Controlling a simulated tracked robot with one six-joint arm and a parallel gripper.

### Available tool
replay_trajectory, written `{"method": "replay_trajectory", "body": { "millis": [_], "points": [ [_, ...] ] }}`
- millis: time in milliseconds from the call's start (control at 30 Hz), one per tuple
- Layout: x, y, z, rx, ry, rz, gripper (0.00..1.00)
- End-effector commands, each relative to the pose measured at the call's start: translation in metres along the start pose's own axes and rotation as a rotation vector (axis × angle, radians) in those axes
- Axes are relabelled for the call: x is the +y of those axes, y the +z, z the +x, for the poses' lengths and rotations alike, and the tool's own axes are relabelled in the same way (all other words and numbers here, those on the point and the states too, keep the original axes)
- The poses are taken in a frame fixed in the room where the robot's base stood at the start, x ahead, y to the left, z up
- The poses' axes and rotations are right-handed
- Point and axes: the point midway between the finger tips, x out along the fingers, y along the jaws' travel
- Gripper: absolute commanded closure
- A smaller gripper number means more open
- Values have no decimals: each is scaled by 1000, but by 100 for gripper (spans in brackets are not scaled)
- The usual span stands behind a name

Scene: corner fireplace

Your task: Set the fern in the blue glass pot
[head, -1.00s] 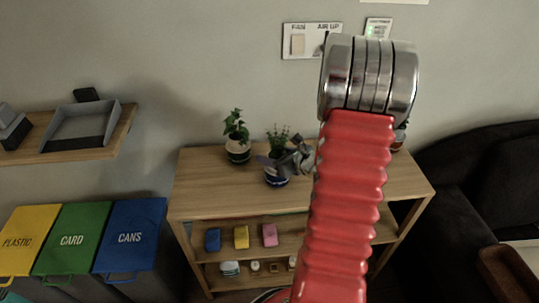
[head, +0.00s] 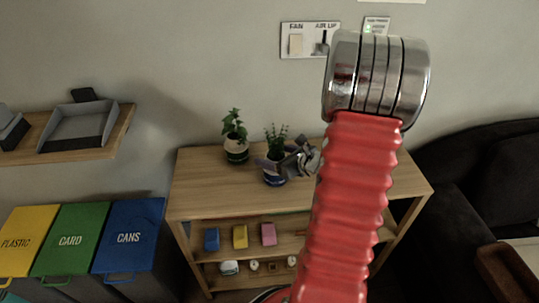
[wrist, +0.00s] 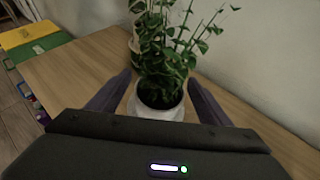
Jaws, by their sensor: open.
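My gripper (head: 288,163) is at this pot in the head view. In the wrist view my gripper (wrist: 160,78) is open, one finger on each side of the plant and pot; contact is not clear. Another leafy plant (head: 234,127) stands to the left in a pale, dark-banded pot (head: 237,152).
The shelf unit's top (head: 205,183) is clear in front of the pots. Its lower shelf holds a blue block (head: 211,238), a yellow block (head: 240,237) and a pink block (head: 268,234). Bins (head: 128,238) stand left, a dark sofa (head: 475,190) right. The wall is close behind.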

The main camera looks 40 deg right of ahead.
Motion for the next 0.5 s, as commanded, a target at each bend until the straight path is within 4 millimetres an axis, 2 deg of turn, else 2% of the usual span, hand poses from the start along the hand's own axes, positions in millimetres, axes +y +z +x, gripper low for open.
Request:
{"method": "replay_trajectory", "body": {
  "millis": [500],
  "points": [
    [-1,0,-81,0,-4,1,28]
  ]
}}
